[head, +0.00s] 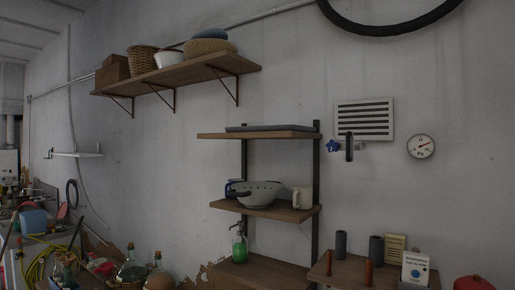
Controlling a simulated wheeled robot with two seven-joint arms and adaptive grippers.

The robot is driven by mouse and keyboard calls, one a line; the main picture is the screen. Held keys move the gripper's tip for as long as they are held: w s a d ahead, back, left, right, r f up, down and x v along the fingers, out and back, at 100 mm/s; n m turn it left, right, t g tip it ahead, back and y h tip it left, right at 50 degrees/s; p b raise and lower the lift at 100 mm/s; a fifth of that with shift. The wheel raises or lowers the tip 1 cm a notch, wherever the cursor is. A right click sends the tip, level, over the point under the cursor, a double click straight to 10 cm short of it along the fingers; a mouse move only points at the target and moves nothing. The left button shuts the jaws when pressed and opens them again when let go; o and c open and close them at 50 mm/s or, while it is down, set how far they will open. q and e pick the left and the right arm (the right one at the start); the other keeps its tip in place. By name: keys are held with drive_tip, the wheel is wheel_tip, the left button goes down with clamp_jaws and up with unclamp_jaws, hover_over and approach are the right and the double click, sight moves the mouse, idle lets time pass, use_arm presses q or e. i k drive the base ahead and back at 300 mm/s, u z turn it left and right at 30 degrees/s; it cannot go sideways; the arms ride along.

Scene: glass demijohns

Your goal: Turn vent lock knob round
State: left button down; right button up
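A white wall vent (364,119) with dark horizontal slats is on the grey wall, right of centre. A small blue lobed knob (333,146) sits at its lower left, just beside a dark upright bar (349,147) that overlaps the vent's lower left corner. The knob is small in the picture, so I cannot tell its exact turn angle. Neither of my grippers shows in the head view, and nothing is touching the knob.
A round dial gauge (421,146) hangs right of the vent. Shelves (265,209) with a white colander (258,194) stand below left. A lower surface holds dark cylinders (376,250) and a sign card (415,269). Glass demijohns (132,269) stand lower left.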

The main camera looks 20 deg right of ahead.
sight(333, 146)
drive_tip(key=u, duration=0.95)
drive_tip(key=i, duration=1.45)
drive_tip(key=z, duration=1.9)
